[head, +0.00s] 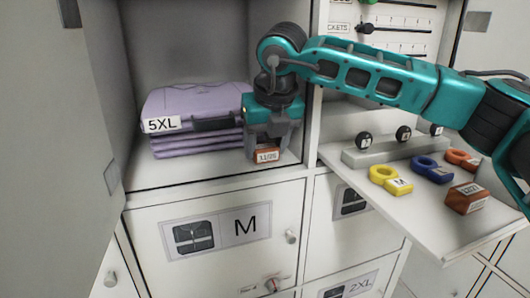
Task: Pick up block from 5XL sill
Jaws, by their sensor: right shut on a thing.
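The block (267,156) is small and orange-brown with a white label that seems to read "L1/2S". It is at the front sill (215,174) of the open compartment, beside the stack with the "5XL" tag. My right gripper (267,143) points down over the block and is shut on it. I cannot tell whether the block still touches the sill. The folded lilac garments (195,103) are stacked left of the gripper, with the 5XL tag (161,125) on their front left. My left gripper is not in view.
A pull-out shelf (440,235) at the right holds yellow (390,180), blue (431,170) and orange (463,159) ring-shaped tags and another orange-brown block (466,198). A closed door marked M (225,240) is below the sill. An open door (55,150) stands at the left.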

